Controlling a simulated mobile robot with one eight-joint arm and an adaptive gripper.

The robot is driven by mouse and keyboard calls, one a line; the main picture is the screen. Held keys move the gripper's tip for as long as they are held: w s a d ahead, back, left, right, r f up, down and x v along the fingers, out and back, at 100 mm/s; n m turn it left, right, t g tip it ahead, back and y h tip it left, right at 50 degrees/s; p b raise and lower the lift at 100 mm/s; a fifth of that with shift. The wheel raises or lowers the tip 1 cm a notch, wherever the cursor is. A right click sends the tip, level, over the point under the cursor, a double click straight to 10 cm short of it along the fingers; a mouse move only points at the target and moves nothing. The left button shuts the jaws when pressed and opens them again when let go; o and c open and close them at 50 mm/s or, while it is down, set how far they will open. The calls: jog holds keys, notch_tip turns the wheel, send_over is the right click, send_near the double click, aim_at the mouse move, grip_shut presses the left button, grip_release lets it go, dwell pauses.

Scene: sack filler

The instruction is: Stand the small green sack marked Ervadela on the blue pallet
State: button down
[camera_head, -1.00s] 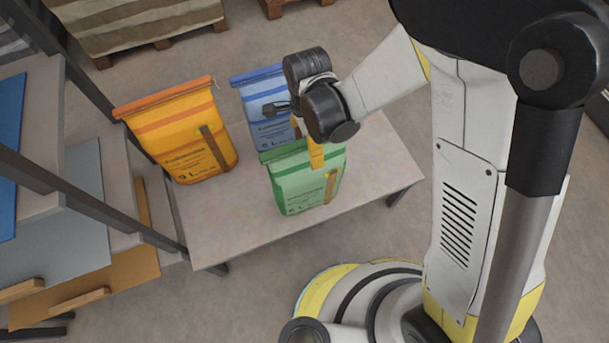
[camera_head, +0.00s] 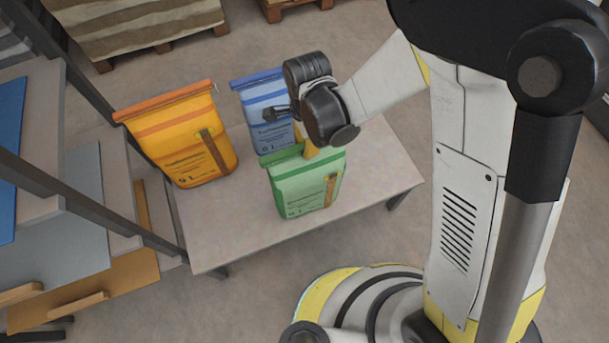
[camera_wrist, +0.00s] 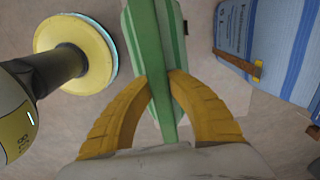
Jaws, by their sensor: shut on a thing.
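The green sack (camera_head: 305,186) stands upright on the light table, at its front middle in the head view. In the wrist view the green sack (camera_wrist: 160,60) shows from above, its top band running between my yellow fingers. My gripper (camera_wrist: 160,82) is shut on this top band, one finger on each side. In the head view my gripper (camera_head: 308,148) is partly hidden behind my wrist and the sack's top. The print on the green sack is too small to read. I cannot make out a blue pallet.
An orange sack (camera_head: 180,135) and a blue sack (camera_head: 262,105) stand on the table (camera_head: 225,230), left of and behind the green one. The blue sack (camera_wrist: 270,45) is close at right in the wrist view. A rack with drawers (camera_head: 60,210) stands left. Loaded wooden pallets (camera_head: 160,45) lie behind.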

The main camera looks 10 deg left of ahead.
dwell(0.4)
jog(key=shift+r+p, duration=1.95)
jog(key=shift+r, duration=0.85)
